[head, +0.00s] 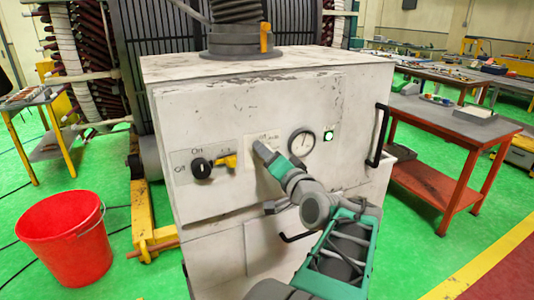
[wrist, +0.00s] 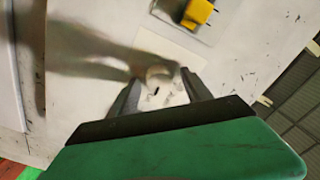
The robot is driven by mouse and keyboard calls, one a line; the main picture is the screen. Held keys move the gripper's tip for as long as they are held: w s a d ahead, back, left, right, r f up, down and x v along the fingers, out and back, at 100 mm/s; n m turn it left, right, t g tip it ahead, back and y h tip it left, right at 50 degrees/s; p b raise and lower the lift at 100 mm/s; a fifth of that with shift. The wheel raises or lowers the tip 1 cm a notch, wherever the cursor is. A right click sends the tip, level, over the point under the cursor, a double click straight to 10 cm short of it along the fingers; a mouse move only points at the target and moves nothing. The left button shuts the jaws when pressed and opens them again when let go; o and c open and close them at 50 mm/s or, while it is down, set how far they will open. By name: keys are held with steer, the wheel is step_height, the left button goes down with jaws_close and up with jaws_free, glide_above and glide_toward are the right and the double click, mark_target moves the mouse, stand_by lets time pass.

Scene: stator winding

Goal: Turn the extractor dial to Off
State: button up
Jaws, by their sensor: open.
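The extractor is a worn white cabinet (head: 240,115) with a hose on top. A black dial (head: 202,168) labelled Off at its left and On above sits on the left of its front panel. I cannot tell clearly where its pointer aims. My gripper (head: 262,150) is at a separate pale plate right of that dial, and hides most of that plate in the head view. In the wrist view my gripper (wrist: 160,84) is open, its fingers on either side of a small pale knob (wrist: 158,76). I cannot tell if they touch it.
A yellow switch (head: 228,161) is between the black dial and my gripper; it also shows in the wrist view (wrist: 197,12). A round gauge (head: 302,142) and lit green button (head: 328,135) are at the right. A red bucket (head: 66,238) and red workbench (head: 445,125) flank the cabinet.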

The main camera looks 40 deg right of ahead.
jaws_close()
stand_by(0.7)
